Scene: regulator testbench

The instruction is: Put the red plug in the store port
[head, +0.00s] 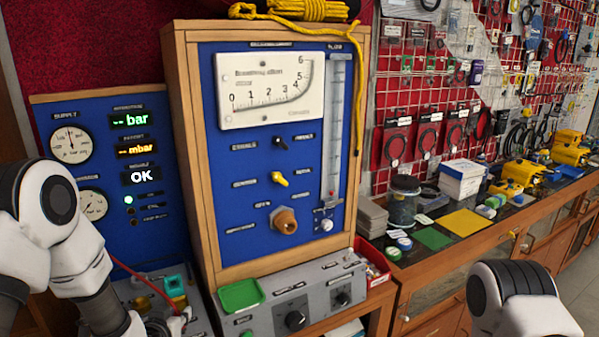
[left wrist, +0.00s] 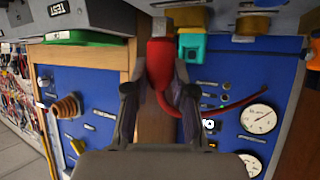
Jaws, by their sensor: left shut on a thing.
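In the left wrist view, my left gripper (left wrist: 159,92) is shut on the red plug (left wrist: 160,65). The plug's narrow end points to the top of the picture, at the edge of a grey box with fittings. I cannot tell whether it is inside a port or only in front of one. A red cable (left wrist: 235,106) runs from the plug to the right; it also shows in the head view (head: 140,277). No store port label is readable. The plug itself is not clear in the head view. My right gripper is out of view.
A teal fitting (left wrist: 192,46) sits close beside the plug, with a brass fitting (left wrist: 253,23) farther right. A green tray (head: 241,296) lies on the grey control box (head: 295,302). The tall blue gauge panel (head: 225,160) stands behind it.

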